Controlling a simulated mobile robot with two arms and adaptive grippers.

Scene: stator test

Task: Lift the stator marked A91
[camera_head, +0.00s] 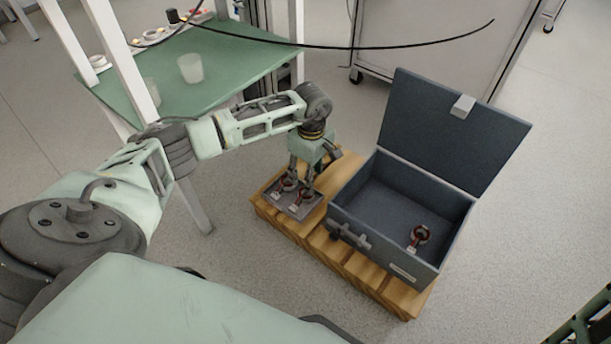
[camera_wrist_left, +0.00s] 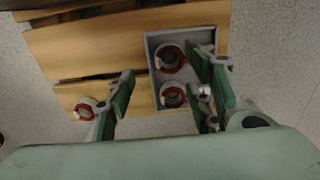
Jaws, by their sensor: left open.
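Two stators, ringed in red-brown, sit in a small grey tray (camera_wrist_left: 153,48): one stator (camera_wrist_left: 172,58) and another stator (camera_wrist_left: 173,96) below it in the left wrist view. In the head view, stators show in the tray at its left (camera_head: 284,186) and right (camera_head: 303,197). Another stator (camera_wrist_left: 84,108) lies outside the tray, beside my gripper's left finger. One more stator (camera_head: 419,235) lies in the open case. No marking is legible, so I cannot tell which is A91. My left gripper (camera_head: 302,178) is open, pointing down over the tray.
The dark grey case (camera_head: 352,203) stands with its lid up on a wooden pallet (camera_head: 375,284), right of the tray. A green table (camera_head: 225,62) with a pale cup (camera_head: 190,68) stands behind my left arm. Grey floor surrounds the pallet.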

